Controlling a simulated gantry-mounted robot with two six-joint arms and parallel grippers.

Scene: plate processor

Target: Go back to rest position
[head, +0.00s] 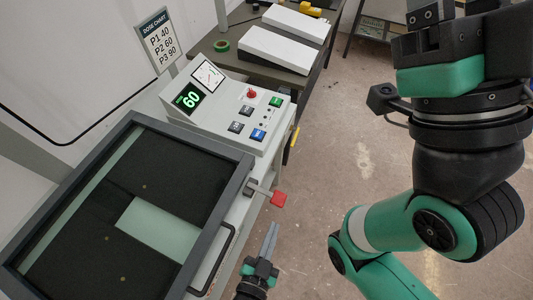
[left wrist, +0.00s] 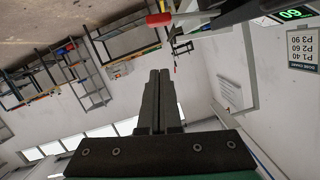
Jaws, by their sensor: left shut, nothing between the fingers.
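My left gripper (head: 273,232) is at the lower middle of the head view, in front of the plate processor. Its fingers are together and empty, and they also show shut in the left wrist view (left wrist: 159,75). The fingertips are apart from the red-ended lever (head: 277,199) on the machine's side. My right arm fills the right side of the head view, raised over the floor. The black and green body of my right gripper (head: 440,45) shows at the top edge, and its fingertips are cut off.
The processor's framed lid (head: 245,172) is down, with dark plates and a pale strip under its glass. The control panel (head: 225,105) reads 60. A dose chart (head: 160,40) is on the wall. A dark bench (head: 235,63) holds white boxes. The floor between is clear.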

